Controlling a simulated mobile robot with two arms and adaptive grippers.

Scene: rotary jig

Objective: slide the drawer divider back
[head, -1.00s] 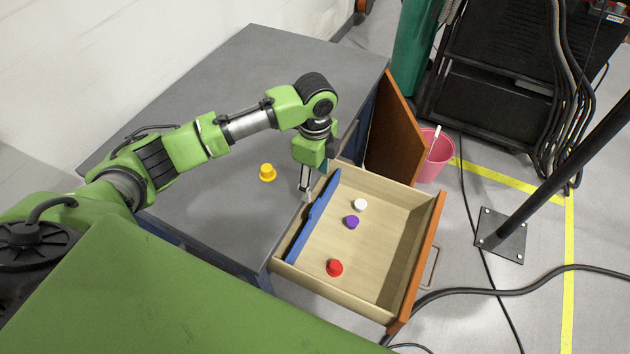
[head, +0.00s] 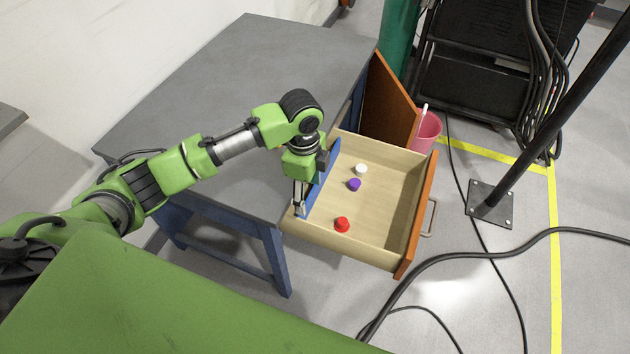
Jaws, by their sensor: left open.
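The drawer divider (head: 317,190) is a blue strip standing across the inside of the open wooden drawer (head: 385,215), near its table-side end. My left gripper (head: 299,206) points down at the drawer's near-left corner, by the near end of the divider. Its fingers are open; I cannot tell whether they touch the divider. My wrist hides part of the divider. My right gripper is not in view.
White (head: 361,169), purple (head: 354,185) and red (head: 342,224) pieces stand on the drawer floor. The grey table (head: 235,85) is beside the drawer. An open brown door (head: 388,105) stands behind it. A pink bin (head: 427,132) is farther back.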

